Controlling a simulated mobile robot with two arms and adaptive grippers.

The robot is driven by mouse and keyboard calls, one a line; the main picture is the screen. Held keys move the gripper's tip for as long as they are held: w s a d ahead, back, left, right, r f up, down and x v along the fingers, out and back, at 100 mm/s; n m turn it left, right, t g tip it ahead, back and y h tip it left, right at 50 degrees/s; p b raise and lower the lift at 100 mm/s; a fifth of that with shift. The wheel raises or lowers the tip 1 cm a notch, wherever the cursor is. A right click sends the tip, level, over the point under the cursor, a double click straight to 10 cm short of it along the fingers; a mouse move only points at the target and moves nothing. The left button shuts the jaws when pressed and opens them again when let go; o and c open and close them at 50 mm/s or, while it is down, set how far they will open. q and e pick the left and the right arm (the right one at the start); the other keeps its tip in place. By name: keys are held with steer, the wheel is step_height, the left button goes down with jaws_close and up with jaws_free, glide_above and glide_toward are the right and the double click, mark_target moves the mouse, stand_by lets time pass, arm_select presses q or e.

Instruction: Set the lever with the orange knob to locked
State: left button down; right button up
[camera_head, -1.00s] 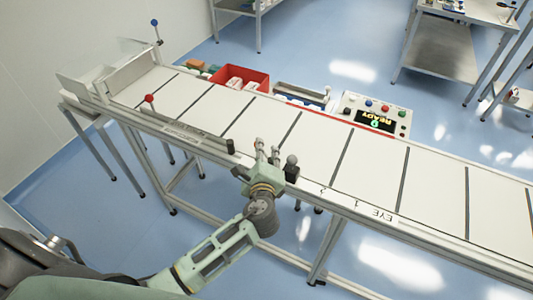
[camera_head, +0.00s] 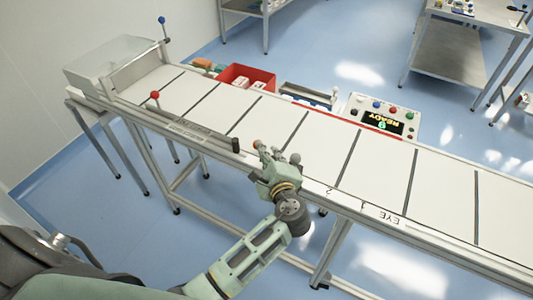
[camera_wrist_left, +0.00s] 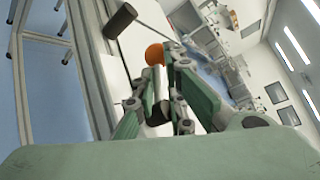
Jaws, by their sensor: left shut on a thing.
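The orange knob (camera_head: 257,143) of the lever stands at the near edge of the long white conveyor table. It also shows in the left wrist view (camera_wrist_left: 155,54), at my fingertips. No marking for the locked position can be read.
A red-knobbed lever (camera_head: 155,95) and a blue-knobbed post (camera_head: 162,20) stand further left. A dark bar (camera_head: 235,145) ends just left of my gripper.

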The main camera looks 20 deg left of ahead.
arm_select(q)
steer(key=c, duration=1.8)
jaws_free()
steer(key=shift+d+r, duration=0.1)
steer(key=v, duration=1.2)
